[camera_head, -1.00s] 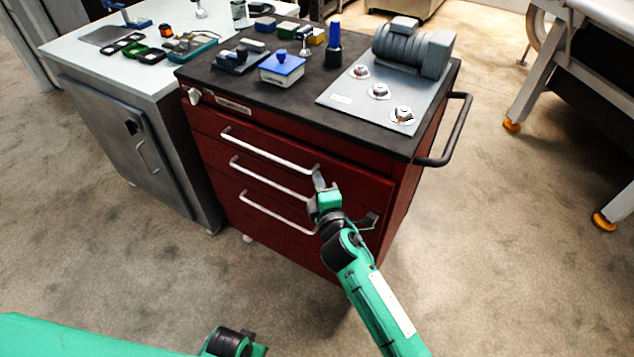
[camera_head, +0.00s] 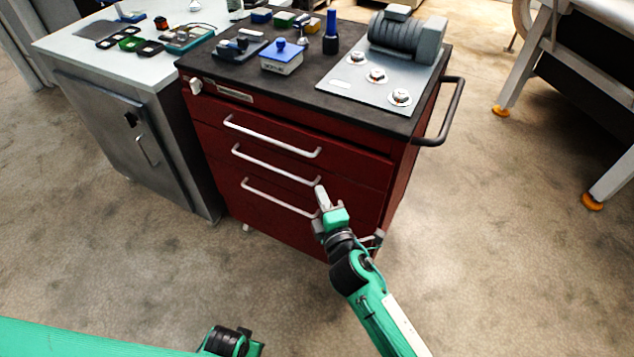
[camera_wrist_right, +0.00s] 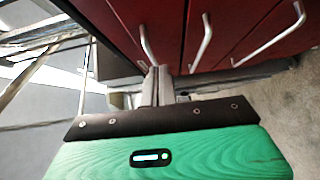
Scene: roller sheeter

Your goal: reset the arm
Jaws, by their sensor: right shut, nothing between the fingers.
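My right gripper (camera_head: 321,197) is in front of the red drawer cabinet (camera_head: 340,215), near the right ends of its lower two handles. Its fingers are together with nothing between them. In the right wrist view the shut fingers (camera_wrist_right: 156,84) point toward the cabinet front, close to one of the handles (camera_wrist_right: 148,45); I cannot tell whether they touch it. My left arm (camera_head: 110,340) lies across the lower left, but its gripper's fingers are not visible. The cabinet's drawers look shut.
On the cabinet's dark top are a grey motor on a metal plate (camera_head: 350,88), a blue-lidded box (camera_head: 281,58) and a blue-topped cylinder (camera_head: 331,35). A side handle (camera_head: 447,115) juts out at right. A white-topped bench (camera_head: 70,62) adjoins at left. Open floor lies right of the cabinet.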

